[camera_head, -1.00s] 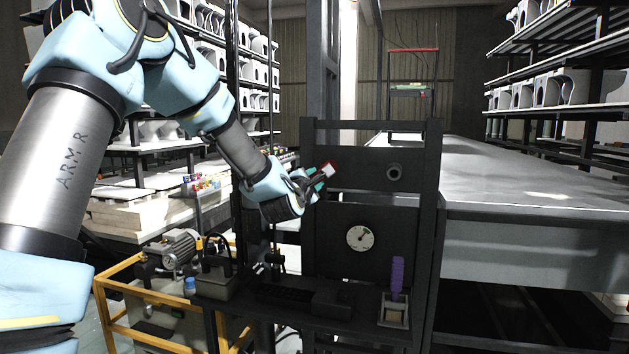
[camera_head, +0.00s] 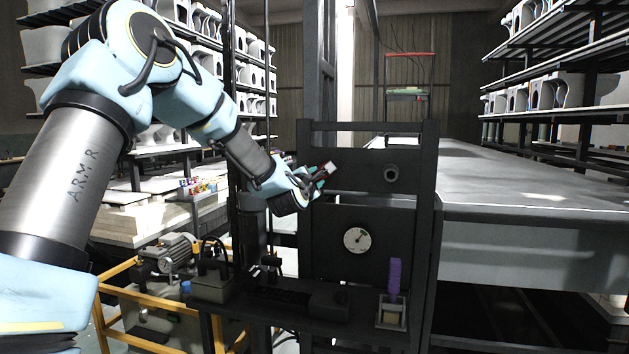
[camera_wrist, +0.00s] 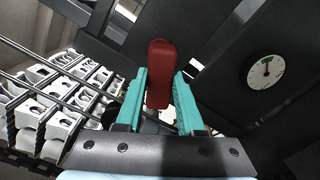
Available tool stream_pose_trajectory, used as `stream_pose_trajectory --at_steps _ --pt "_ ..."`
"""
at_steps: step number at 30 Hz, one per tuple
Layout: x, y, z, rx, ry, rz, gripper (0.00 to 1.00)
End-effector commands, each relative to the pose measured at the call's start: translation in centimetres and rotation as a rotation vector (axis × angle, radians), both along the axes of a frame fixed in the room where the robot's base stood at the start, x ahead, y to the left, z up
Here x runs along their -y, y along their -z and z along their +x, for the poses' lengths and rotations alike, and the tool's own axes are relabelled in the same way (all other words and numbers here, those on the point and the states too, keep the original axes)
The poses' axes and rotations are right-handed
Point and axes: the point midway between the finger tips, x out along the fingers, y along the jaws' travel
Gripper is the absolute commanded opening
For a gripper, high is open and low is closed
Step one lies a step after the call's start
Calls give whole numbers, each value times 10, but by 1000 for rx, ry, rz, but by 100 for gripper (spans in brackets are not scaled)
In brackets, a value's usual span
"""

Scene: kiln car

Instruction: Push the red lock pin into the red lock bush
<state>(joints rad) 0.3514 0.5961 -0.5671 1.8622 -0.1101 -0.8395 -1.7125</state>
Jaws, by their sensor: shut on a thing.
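My gripper (camera_head: 318,174) is in front of the upper left of the dark panel (camera_head: 358,170). In the wrist view, its two teal fingers (camera_wrist: 160,98) are closed on the sides of a red, rounded bar, the red lock pin (camera_wrist: 160,70). The pin sticks out beyond the fingertips. In the head view only a small bit of red shows among the fingers, with a pale end (camera_head: 331,168) just right of them. The red lock bush cannot be made out clearly in either view; whether the pin touches it cannot be told.
The panel carries a round dark fitting (camera_head: 391,174) and a white dial gauge (camera_head: 357,239). Below is a dark shelf with a purple stack (camera_head: 395,276) in a holder. A yellow rail (camera_head: 118,290) stands lower left. A grey slab (camera_head: 520,190) lies right of the panel.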

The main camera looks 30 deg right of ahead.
Motion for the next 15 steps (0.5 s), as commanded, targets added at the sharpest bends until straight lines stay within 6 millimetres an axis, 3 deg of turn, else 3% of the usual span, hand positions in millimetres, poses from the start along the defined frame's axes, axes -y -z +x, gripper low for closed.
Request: stream_pose_trajectory --at_steps 15 --pt "10 -1 11 2 0 -2 0"
